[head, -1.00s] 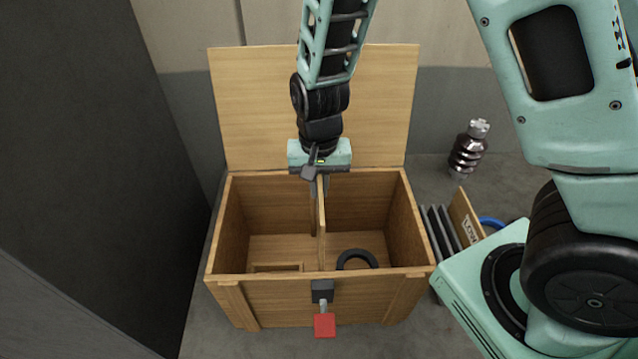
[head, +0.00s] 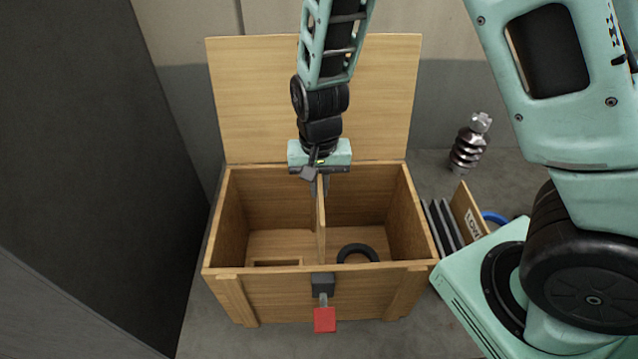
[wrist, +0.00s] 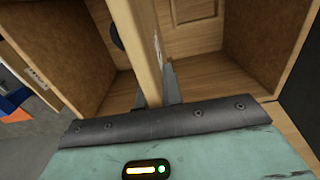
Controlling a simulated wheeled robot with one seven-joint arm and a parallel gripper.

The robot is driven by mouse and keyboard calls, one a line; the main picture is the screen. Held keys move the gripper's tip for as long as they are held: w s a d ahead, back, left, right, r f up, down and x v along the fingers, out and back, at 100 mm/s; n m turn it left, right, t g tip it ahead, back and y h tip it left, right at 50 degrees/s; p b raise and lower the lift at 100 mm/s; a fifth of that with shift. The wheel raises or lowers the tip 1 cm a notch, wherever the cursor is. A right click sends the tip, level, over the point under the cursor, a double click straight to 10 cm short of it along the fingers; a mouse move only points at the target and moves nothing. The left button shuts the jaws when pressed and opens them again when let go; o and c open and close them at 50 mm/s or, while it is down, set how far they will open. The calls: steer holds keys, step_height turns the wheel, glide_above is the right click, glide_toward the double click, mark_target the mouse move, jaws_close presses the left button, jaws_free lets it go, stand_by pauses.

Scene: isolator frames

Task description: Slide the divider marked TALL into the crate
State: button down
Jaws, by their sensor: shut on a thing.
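The open wooden crate (head: 228,285) stands on the floor with its lid raised at the back. My gripper (head: 320,186) is shut on the top edge of a wooden divider (head: 321,228), which stands upright inside the crate near its middle, running front to back. In the wrist view the divider (wrist: 140,45) passes between my fingers (wrist: 158,88). No marking on the held divider is readable. Its lower edge and any slots it meets are partly hidden, so I cannot tell whether it is fully seated.
A black ring (head: 357,251) lies in the crate's right half. A latch with a red tag (head: 324,319) hangs on the front. To the right, a board marked LOW (head: 468,212) stands in a dark rack (head: 446,226). A ribbed insulator (head: 469,145) stands behind.

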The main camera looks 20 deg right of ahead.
steer(key=shift+f+b, duration=5.6)
steer(key=shift+f, duration=2.1)
steer(key=c, duration=1.5)
jaws_free()
steer(key=shift+r, duration=0.1)
step_height(320, 180, up, 17)
steer(key=shift+r+p, duration=0.15)
steer(key=shift+p, duration=0.4)
